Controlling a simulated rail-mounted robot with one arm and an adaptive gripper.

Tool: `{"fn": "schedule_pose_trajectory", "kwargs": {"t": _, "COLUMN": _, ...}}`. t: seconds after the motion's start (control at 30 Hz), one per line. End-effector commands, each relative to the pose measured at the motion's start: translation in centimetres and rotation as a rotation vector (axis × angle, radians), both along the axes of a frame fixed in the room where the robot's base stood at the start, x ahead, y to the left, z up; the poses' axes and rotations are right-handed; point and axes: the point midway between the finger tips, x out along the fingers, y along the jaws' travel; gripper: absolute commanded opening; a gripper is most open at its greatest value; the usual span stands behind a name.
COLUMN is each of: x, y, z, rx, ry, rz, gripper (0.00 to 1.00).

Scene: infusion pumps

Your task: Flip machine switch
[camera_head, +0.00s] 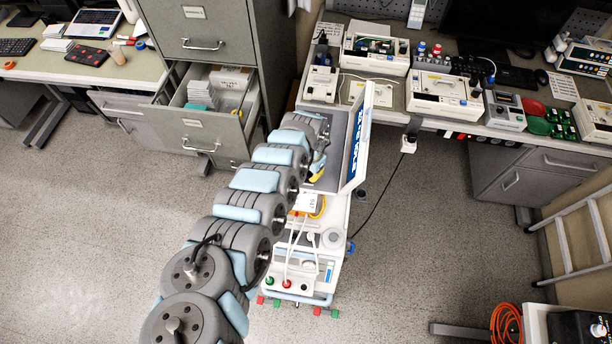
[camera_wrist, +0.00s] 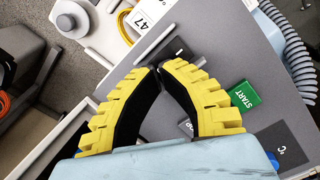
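The machine (camera_head: 318,230) is a white and grey cart with a raised white screen panel (camera_head: 357,140). In the wrist view its grey panel (camera_wrist: 225,50) fills much of the picture, tilted. My gripper (camera_wrist: 159,69) has yellow ribbed fingers with black pads. Its fingertips come together just beside the dark piece, and nothing shows held between them. Contact cannot be told. In the head view my gripper (camera_head: 317,174) is at the machine, partly hidden by my arm.
A filing cabinet with an open drawer (camera_head: 212,98) stands left of the machine. A bench with several devices (camera_head: 443,95) lies behind and right. A black cable (camera_head: 383,190) runs to the floor. A grey corrugated hose (camera_wrist: 290,50) is at the panel's right. Floor at left is clear.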

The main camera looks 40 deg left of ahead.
Motion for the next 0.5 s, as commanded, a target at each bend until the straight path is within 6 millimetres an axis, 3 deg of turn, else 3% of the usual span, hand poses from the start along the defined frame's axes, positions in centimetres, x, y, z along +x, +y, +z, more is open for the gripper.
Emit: {"fn": "schedule_pose_trajectory", "kwargs": {"t": 0.5, "x": 0.0, "y": 0.1, "z": 3.7, "rx": 0.001, "ry": 0.001, "rz": 0.0, "gripper": 0.0}}
